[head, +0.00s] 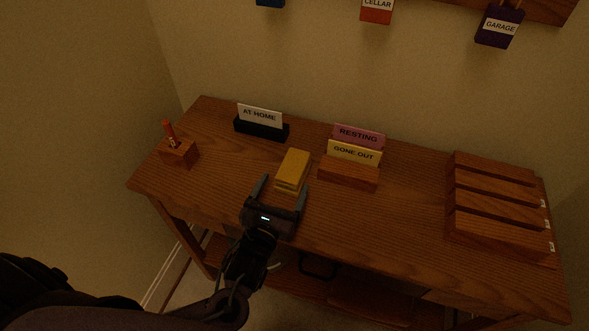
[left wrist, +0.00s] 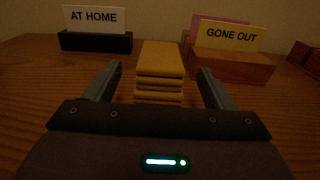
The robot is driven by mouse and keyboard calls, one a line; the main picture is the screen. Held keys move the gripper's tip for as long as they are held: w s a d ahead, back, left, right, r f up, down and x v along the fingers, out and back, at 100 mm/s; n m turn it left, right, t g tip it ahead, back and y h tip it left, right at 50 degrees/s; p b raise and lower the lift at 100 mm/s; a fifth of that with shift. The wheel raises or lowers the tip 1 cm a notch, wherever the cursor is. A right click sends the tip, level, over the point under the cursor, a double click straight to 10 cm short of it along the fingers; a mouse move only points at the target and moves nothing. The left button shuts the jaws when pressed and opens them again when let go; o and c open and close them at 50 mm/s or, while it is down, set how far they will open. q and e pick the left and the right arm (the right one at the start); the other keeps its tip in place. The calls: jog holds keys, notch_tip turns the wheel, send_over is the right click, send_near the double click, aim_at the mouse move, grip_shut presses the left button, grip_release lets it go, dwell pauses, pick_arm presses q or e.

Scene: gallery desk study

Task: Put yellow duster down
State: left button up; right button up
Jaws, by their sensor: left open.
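The yellow duster (head: 293,166) is a folded, layered stack lying on the wooden desk (head: 230,182), near its middle. It also shows in the left wrist view (left wrist: 161,64), straight ahead. My left gripper (head: 282,187) is open at the near end of the duster. In the left wrist view its two fingers (left wrist: 159,75) stand apart to the left and right of the duster's near end, with a gap visible on each side. My right gripper is not in view.
An AT HOME sign in a black holder (head: 262,129) stands behind the duster. A wooden holder (head: 347,174) with GONE OUT and RESTING signs stands to its right. A slotted wooden rack (head: 497,239) is far right, a small wooden block (head: 180,153) far left. Desk space left of the duster is clear.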

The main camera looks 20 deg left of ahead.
aim_at(293, 165)
pick_arm(q)
jog(key=w, duration=0.7)
jog(key=shift+w+d, duration=0.15)
jog(key=c, duration=1.2)
